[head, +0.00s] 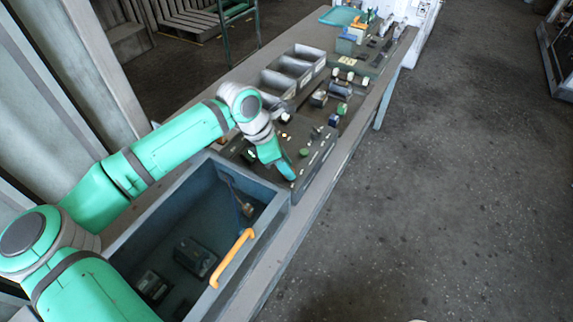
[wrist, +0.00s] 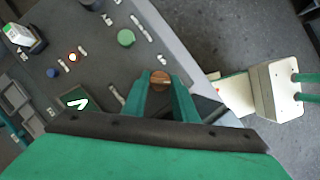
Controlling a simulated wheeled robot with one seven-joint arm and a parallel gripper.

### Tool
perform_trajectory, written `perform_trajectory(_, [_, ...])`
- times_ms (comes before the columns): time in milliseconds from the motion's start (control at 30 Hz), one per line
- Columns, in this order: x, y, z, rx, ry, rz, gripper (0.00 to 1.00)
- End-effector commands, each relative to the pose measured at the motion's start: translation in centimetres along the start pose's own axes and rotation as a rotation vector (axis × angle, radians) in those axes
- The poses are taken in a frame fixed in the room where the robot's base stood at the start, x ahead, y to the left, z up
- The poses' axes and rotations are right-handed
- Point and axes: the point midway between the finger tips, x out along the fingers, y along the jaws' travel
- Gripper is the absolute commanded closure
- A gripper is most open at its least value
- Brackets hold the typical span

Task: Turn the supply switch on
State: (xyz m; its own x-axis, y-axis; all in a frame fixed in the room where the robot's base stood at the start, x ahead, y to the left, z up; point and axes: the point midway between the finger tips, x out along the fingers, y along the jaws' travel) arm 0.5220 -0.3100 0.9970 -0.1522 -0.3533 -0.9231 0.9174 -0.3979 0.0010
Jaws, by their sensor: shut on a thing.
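A dark control panel (head: 318,158) lies on the long bench, and it fills much of the wrist view (wrist: 98,62). A round brown knob (wrist: 160,77) with a bar across its face sits near the panel's edge. It may be the supply switch; its label is unreadable. My gripper (wrist: 160,88) is shut on this knob, one green finger on each side. In the head view my gripper (head: 284,168) is over the panel's near end and hides the knob. A green button (wrist: 126,38) and a lit orange-white button (wrist: 73,57) are also on the panel.
An open grey drawer or bin (head: 166,217) with an orange handle (head: 232,257) holds dark boxes on the near side. Grey trays (head: 294,68) and small parts stand farther along the bench. The floor at right is clear.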

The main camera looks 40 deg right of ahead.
Motion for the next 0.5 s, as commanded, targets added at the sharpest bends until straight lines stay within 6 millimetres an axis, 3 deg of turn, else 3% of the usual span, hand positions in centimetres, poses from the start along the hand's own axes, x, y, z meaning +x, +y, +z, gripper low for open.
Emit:
perform_trajectory(67, [-0.2,0.36,-0.12,-0.002,0.002,0.009,0.97])
perform_trajectory(100, [-0.19,0.34,-0.1,-0.002,0.002,0.009,0.65])
perform_trajectory(133, [-0.17,0.31,-0.06,-0.001,0.002,0.008,0.58])
perform_trajectory(500, [-0.31,0.08,0.04,0.0,0.002,0.002,0.56])
